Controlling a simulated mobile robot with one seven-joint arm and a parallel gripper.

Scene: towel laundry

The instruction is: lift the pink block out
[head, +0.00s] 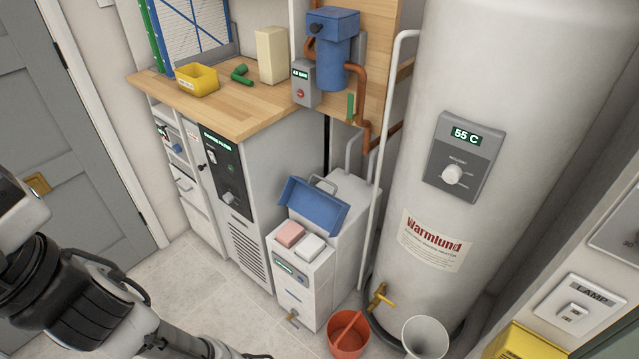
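The pink block (290,233) sits in the open top of a low white-grey unit (318,272), at its front left. A white block (310,247) of similar size sits just right of it. Both tops show; their lower parts are hidden inside the unit. The unit's blue lid (312,206) is raised behind the blocks. My arm crosses the lower left of the head view, well left of the unit. I cannot make out my gripper's fingers in this view.
A red-orange bucket (347,336) stands on the floor at the unit's front right, with a white funnel-shaped vessel (425,338) beyond it. A white vertical pipe (380,165) and a large boiler (520,110) stand right. A wood-topped counter (215,110) stands behind left. Floor in front-left is clear.

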